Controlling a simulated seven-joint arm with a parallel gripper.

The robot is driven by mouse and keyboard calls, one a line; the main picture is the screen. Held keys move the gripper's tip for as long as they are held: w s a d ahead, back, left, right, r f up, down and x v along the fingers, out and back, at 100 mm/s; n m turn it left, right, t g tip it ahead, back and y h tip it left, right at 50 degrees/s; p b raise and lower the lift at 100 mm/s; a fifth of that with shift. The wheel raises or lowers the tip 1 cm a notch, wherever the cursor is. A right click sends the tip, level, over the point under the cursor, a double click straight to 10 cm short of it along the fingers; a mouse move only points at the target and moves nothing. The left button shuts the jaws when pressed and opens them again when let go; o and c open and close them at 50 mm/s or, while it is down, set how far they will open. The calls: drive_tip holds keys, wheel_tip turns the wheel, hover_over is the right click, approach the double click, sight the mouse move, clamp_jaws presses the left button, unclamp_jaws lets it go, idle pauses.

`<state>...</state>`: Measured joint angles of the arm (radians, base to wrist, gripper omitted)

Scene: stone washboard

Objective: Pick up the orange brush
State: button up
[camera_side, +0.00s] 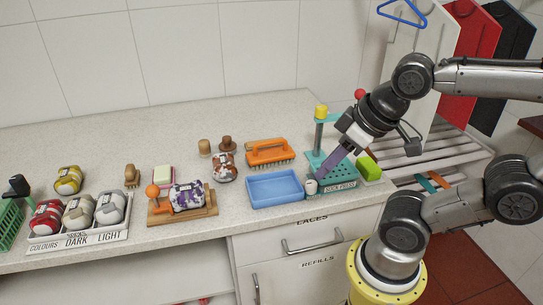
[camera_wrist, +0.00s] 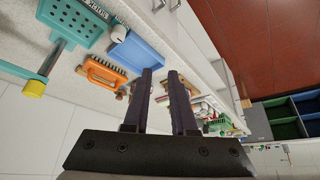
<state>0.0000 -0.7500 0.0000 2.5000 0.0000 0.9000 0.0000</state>
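The orange brush (camera_side: 269,152), with a raised handle and a bristle block, stands on the countertop behind the blue tray. It also shows in the wrist view (camera_wrist: 102,73), left of my fingers. My gripper (camera_side: 319,175) has long dark purple fingers pointing down and left, near the sock press and to the right of the brush, apart from it. In the wrist view my gripper (camera_wrist: 160,72) has a clear gap between its two fingers, with nothing held.
A blue tray (camera_side: 275,188) lies in front of the brush. The teal sock press (camera_side: 342,184) with its yellow-topped post (camera_side: 320,112) stands to the right. A patterned bundle (camera_side: 224,167) and brown pegs (camera_side: 227,144) stand to the left. The counter behind is clear.

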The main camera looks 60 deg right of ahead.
drive_tip(key=w+d+r+n, duration=0.1)
drive_tip(key=w+r+n, duration=0.4)
drive_tip(key=n, duration=0.1)
drive_tip(key=n+g+h, duration=0.2)
drive_tip(key=n+g, duration=0.2)
hover_over(271, 143)
drive_tip(key=f, duration=1.1)
drive_tip(key=shift+a, duration=0.35)
drive_tip(key=shift+y, duration=0.3)
drive_tip(key=shift+w+d+f, duration=0.1)
drive_tip(key=shift+d+f, duration=0.1)
drive_tip(key=shift+f, duration=0.8)
drive_tip(key=shift+w+d+f, duration=0.1)
drive_tip(key=shift+d+f, duration=0.05)
drive_tip(key=shift+f, duration=0.85)
drive_tip(key=shift+d+f, duration=0.2)
drive_tip(key=shift+f, duration=0.8)
clamp_jaws()
